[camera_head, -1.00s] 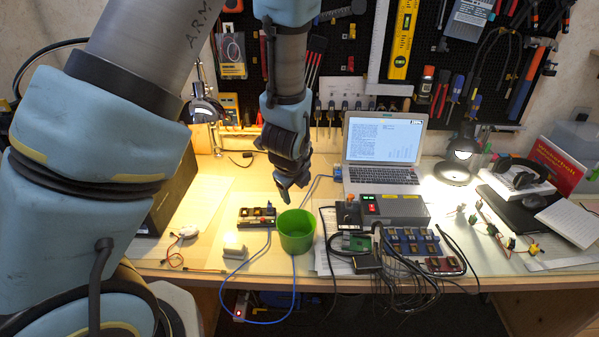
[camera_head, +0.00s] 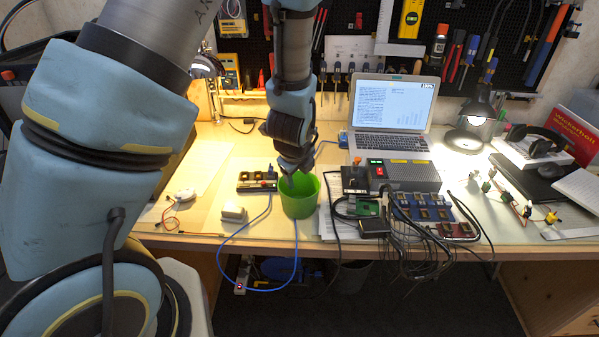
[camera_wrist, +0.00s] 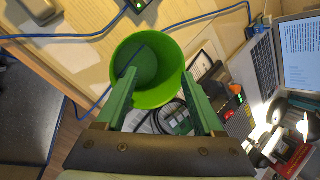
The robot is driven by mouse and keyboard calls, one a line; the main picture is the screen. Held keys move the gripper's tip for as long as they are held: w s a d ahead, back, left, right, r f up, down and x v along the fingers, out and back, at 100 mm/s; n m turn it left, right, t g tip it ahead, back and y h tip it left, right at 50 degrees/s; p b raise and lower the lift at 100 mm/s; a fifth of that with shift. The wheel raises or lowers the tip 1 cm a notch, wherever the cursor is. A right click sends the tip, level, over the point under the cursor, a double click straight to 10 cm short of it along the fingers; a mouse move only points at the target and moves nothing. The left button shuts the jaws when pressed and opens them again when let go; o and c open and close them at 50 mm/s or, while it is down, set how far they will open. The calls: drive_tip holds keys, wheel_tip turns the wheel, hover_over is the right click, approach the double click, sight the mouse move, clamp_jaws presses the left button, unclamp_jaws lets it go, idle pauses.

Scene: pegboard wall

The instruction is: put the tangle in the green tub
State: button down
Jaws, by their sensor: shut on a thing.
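The green tub (camera_head: 300,205) stands near the front edge of the desk. In the wrist view its open mouth and rim (camera_wrist: 119,55) show from above. My gripper (camera_head: 289,180) points down over the tub, with its tips at the mouth. In the wrist view the two green fingers (camera_wrist: 160,82) stand apart in front of the tub. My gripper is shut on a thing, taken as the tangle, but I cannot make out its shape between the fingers. A blue cable (camera_wrist: 98,100) runs beside the left finger and shows across the tub's inside.
A small board (camera_head: 257,182) and a white adapter (camera_head: 234,212) lie left of the tub. A grey box (camera_head: 403,177), circuit boards (camera_head: 432,208) and black cables (camera_head: 410,250) crowd its right side. The laptop (camera_head: 390,115) stands behind. Blue cable (camera_head: 226,246) hangs over the desk edge.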

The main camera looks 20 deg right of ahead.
drive_tip(key=shift+f+b, duration=0.5)
drive_tip(key=shift+f, duration=0.4)
unclamp_jaws()
drive_tip(key=shift+r, duration=0.15)
wheel_tip(320, 180, up, 7)
drive_tip(key=p, duration=0.6)
drive_tip(key=shift+a, duration=0.1)
